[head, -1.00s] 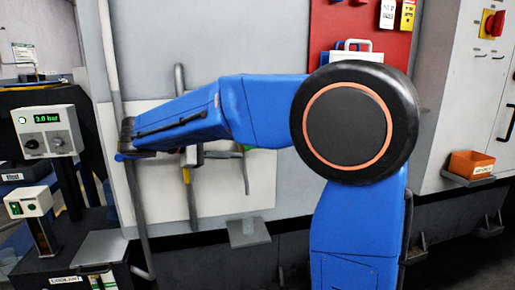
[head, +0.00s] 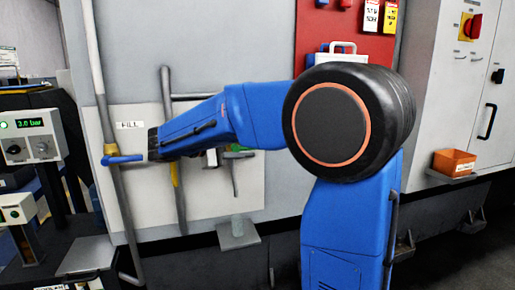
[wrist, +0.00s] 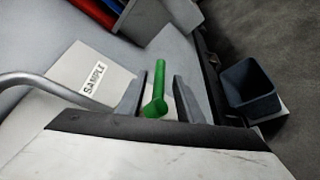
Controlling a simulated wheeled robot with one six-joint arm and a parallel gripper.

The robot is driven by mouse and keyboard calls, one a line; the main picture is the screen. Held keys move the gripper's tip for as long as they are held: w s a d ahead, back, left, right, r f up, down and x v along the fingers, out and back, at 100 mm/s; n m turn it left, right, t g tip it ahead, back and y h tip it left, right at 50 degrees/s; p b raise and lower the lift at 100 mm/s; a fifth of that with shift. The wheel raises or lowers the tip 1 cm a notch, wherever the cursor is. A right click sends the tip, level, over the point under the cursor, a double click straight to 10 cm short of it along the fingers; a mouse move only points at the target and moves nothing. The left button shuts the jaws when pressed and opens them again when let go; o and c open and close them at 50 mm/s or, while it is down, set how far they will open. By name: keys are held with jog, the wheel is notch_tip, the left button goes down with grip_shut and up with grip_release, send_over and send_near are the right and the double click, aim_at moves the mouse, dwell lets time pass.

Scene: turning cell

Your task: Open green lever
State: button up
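The green lever (wrist: 158,90) shows in the wrist view as a green bar standing out from the pale panel, near the SAMPLE label (wrist: 93,79). My gripper (wrist: 159,93) is open, with one dark finger on each side of the lever in the picture. I see no clear contact, and I cannot tell how deep the lever lies between the fingers. In the head view, a small part of the green lever (head: 238,149) shows below my blue arm; the arm hides the rest.
A blue lever (head: 122,159) sits on a pipe by the FILL label (head: 130,125). A yellow-marked pipe (head: 174,174) stands beside my arm. A dark bin (wrist: 250,86) is right of the gripper in the wrist view. An orange bin (head: 454,162) hangs at the right.

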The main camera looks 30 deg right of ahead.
jog(key=shift+x, duration=2.75)
grip_shut()
